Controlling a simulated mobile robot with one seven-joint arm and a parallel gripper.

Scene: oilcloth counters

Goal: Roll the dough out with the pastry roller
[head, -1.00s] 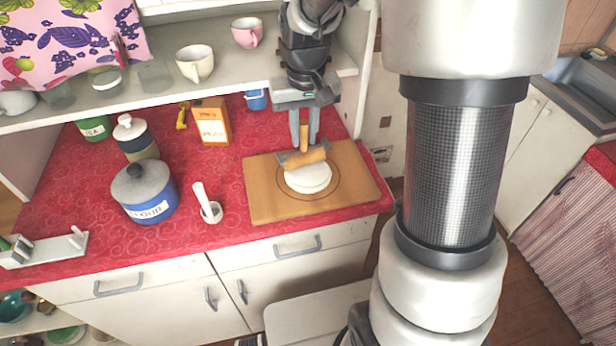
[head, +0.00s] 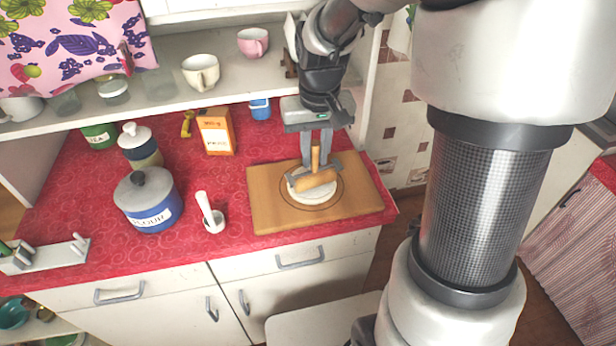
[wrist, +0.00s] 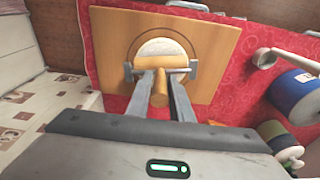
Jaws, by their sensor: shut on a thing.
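The pastry roller has a wooden barrel (head: 316,180) in a grey metal frame and an upright wooden handle. My gripper (head: 316,150) is shut on the handle, above the board. The white round dough (head: 313,194) lies inside a circle marked on the wooden board (head: 268,213). The roller's barrel is over the dough and hides its middle; whether it presses on it I cannot tell. In the wrist view the handle (wrist: 160,93) is between the fingers, and the dough (wrist: 160,48) shows beyond the roller.
An orange box (head: 216,132) and a small blue tub (head: 260,109) stand behind. A shelf with cups (head: 201,73) overhangs the counter's back.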

